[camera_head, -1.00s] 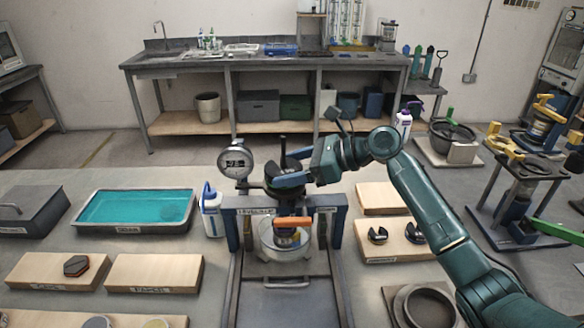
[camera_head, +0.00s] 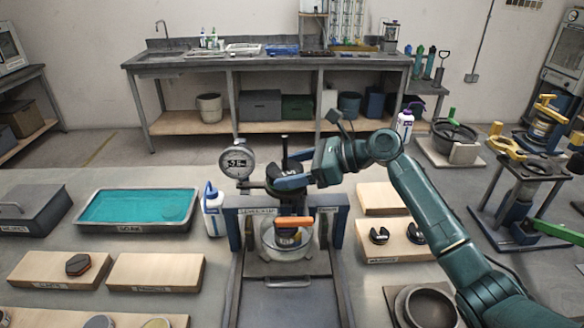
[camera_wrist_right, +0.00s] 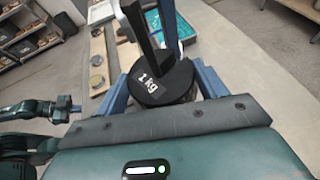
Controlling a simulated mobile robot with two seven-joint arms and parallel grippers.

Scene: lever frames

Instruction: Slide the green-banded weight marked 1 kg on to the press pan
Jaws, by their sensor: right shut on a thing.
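The black weight (camera_wrist_right: 165,85) shows in the right wrist view with "1 kg" in white on its top. I cannot make out its green band. A dark upright post stands by it. My right gripper (camera_head: 283,182) is shut on the weight, with blue fingers on either side. In the head view the weight (camera_head: 292,166) is at the press post, partly hidden by the gripper. The press pan is too hidden to tell whether the weight rests on it. In the right wrist view, what looks like my left gripper (camera_wrist_right: 66,104) is at the left; its jaws are unclear.
A dial gauge (camera_head: 237,158) stands left of the post. Two black slotted weights lie on a wooden board (camera_head: 392,253) at right. A teal-filled tray (camera_head: 138,229) and a bottle (camera_head: 213,210) stand left.

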